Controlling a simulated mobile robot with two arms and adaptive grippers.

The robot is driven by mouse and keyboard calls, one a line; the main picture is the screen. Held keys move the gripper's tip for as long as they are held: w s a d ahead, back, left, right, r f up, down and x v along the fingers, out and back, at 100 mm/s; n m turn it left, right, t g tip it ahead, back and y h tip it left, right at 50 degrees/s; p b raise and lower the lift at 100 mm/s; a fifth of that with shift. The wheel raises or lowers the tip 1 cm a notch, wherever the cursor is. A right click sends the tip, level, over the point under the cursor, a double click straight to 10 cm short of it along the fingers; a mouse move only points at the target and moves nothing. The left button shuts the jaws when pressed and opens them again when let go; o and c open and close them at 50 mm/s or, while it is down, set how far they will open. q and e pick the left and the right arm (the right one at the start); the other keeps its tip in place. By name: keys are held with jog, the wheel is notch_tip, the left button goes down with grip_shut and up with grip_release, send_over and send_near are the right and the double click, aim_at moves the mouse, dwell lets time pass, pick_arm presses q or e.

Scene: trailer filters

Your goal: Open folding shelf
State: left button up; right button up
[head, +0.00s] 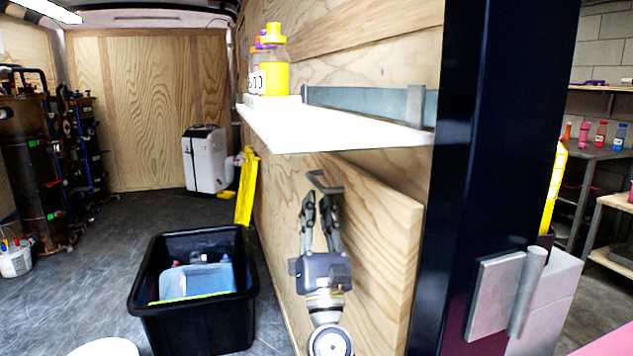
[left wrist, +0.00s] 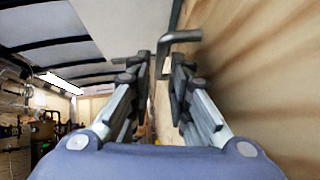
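The folding shelf (head: 388,235) looks like a pale wooden panel hanging down along the wooden wall, below a fixed white shelf. A bent grey metal handle (head: 326,182) sticks out near its top; it also shows in the left wrist view (left wrist: 178,37). My left gripper (head: 321,202) points upward just below the handle, its two fingers apart with nothing between them in the head view. In the left wrist view, the handle's bent end appears between and slightly beyond the fingertips (left wrist: 162,68); I cannot tell whether they touch it. My right gripper is not in view.
The white shelf (head: 330,130) with bottles (head: 270,70) juts out above my left gripper. A black bin (head: 195,325) stands on the floor to the left. A dark post (head: 495,150) rises at right. Floor space lies open farther back.

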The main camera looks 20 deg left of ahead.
aim_at(316, 183)
pick_arm(q)
jog(key=x, duration=0.6)
grip_shut()
